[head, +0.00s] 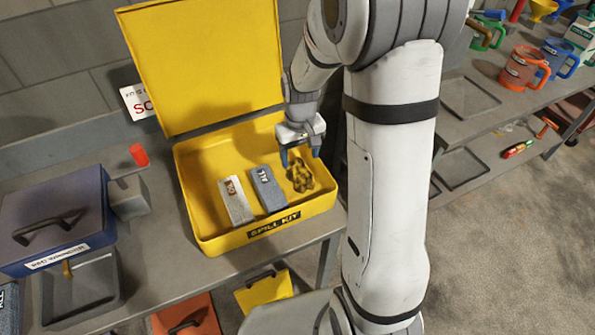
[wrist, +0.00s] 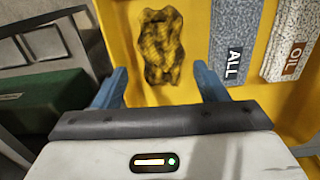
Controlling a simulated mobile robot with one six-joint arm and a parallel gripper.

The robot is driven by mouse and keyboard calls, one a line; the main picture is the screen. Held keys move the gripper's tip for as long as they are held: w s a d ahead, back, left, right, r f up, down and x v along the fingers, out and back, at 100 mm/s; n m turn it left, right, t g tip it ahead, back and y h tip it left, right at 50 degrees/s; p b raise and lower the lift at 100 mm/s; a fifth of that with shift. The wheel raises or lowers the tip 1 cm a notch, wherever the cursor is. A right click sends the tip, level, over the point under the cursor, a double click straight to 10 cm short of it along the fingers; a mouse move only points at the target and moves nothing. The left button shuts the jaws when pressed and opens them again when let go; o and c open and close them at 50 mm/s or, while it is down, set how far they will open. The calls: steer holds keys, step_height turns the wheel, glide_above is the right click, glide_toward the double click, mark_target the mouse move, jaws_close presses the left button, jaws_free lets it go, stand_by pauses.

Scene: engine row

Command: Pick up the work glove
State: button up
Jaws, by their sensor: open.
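The work glove (head: 301,174) is yellow and dark, crumpled, and lies in the right part of the open yellow spill kit box (head: 196,213). It also shows in the wrist view (wrist: 161,47), ahead of my fingers and roughly between them. My gripper (head: 301,158) is open and empty, above the box near its right back side, close to the glove. In the wrist view my gripper's blue fingers (wrist: 163,82) are spread apart, with nothing between the tips. I cannot tell the exact height above the glove.
A blue-grey "ALL" pad (head: 268,189) and a light "OIL" pad (head: 236,201) lie left of the glove. The box's raised lid (head: 205,60) stands behind. A blue case (head: 55,225) stands left on the bench. Mugs (head: 521,68) stand on the right bench.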

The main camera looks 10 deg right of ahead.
mark_target(299, 168)
step_height(299, 168, down, 6)
steer(key=shift+a+r+p, duration=0.1)
steer(key=shift+r+p, duration=0.05)
steer(key=shift+p, duration=0.3)
steer(key=shift+c, duration=0.4)
steer(key=c, duration=0.5)
steer(key=shift+c, duration=0.2)
